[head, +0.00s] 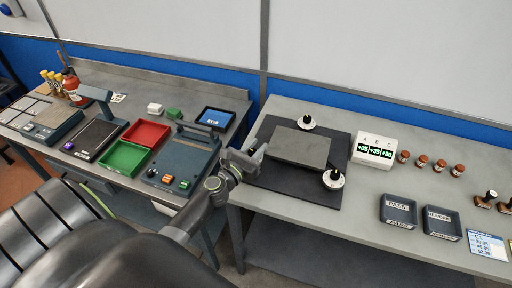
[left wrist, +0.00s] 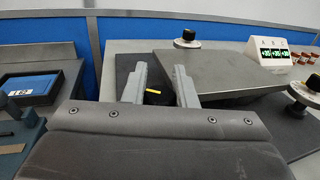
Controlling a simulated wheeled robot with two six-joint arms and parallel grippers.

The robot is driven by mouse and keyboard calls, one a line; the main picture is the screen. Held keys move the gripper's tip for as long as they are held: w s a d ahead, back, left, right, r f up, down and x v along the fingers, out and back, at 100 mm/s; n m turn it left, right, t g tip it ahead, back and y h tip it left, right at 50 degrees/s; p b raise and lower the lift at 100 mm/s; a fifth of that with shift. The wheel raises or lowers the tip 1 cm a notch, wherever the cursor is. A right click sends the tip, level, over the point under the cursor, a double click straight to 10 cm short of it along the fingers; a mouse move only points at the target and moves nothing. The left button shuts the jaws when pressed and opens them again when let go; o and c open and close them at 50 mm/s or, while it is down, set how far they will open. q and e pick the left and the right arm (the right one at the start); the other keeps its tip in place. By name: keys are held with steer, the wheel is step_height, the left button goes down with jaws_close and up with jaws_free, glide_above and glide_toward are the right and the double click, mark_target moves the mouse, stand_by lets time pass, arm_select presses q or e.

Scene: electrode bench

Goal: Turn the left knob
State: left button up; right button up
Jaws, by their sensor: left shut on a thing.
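My left gripper (head: 258,155) reaches over the left edge of a dark mat with a raised grey block (head: 300,147). In the left wrist view the gripper's two fingers (left wrist: 160,80) stand on either side of the left knob (left wrist: 154,97), which is black with a yellow mark line. The gripper is shut on this knob. In the head view the gripper hides the knob. Two similar black knobs on white dials show: a back knob (head: 308,118) behind the block and a right knob (head: 334,178) at its front right. My right gripper is not in view.
A white display box (head: 374,147) with green digits labelled A, B and C stands right of the mat. Several brown bottles (head: 421,160) and two dark trays (head: 398,210) lie farther right. The left bench holds a red tray (head: 147,133) and a green tray (head: 124,159).

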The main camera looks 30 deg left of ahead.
arm_select(q)
steer(key=shift+a+n+y, duration=0.1)
steer(key=shift+n+y, duration=1.1)
steer(key=shift+y, duration=0.7)
steer(key=shift+s+a+n+g+y+b, duration=0.2)
steer(key=shift+n+g+y, duration=0.35)
steer(key=shift+n+y, duration=0.5)
steer(key=shift+w+a+n+g+y+b, duration=0.1)
steer(key=shift+n+g+y+b, duration=0.35)
steer(key=shift+y, duration=1)
steer(key=shift+n, duration=0.3)
steer(key=o, duration=1)
